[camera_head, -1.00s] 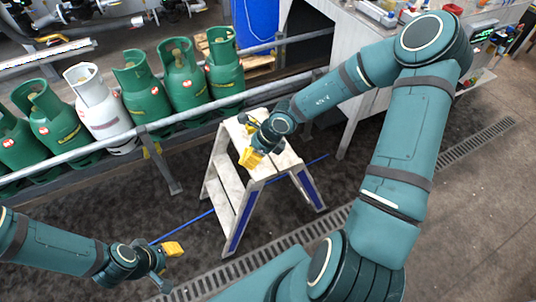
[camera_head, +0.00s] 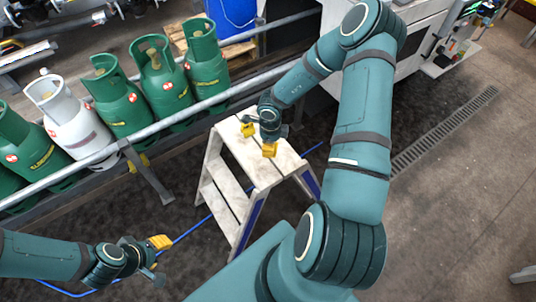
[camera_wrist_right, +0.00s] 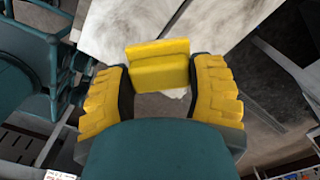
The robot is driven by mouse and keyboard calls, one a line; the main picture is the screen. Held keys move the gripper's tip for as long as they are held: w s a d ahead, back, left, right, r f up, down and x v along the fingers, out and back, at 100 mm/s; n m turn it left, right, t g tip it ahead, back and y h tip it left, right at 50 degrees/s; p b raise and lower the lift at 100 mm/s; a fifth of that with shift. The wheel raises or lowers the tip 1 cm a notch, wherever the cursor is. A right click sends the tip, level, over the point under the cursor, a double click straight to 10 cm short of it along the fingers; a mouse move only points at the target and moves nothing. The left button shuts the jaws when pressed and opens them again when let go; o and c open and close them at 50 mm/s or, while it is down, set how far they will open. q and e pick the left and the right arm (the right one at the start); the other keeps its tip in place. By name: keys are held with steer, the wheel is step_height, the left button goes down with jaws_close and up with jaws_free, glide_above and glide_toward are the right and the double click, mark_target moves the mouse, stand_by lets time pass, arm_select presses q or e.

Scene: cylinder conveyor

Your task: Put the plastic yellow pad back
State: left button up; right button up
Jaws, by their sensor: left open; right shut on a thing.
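The plastic yellow pad (camera_wrist_right: 160,72) is a small stepped yellow block. In the right wrist view it sits between the two yellow-padded fingers of my right gripper (camera_wrist_right: 160,82), which is shut on it. In the head view my right gripper (camera_head: 259,140) is over the top of the white step ladder (camera_head: 232,140); I cannot tell the pad from the yellow fingers there. Whether the pad touches the ladder top is unclear. My left gripper (camera_head: 155,254) is open and empty at the lower left, above the dark floor.
Several green gas cylinders (camera_head: 120,105) and a white one (camera_head: 70,120) stand behind a grey metal rail (camera_head: 225,94) at left. A blue drum (camera_head: 232,10) is at the back. A blue hose (camera_head: 190,232) lies on the floor. Bare floor is at right.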

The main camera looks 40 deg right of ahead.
step_height(320, 180, down, 6)
steer(key=shift+f+b, duration=0.2)
steer(key=shift+b, duration=0.75)
steer(key=shift+r, duration=0.1)
steer(key=o, duration=1)
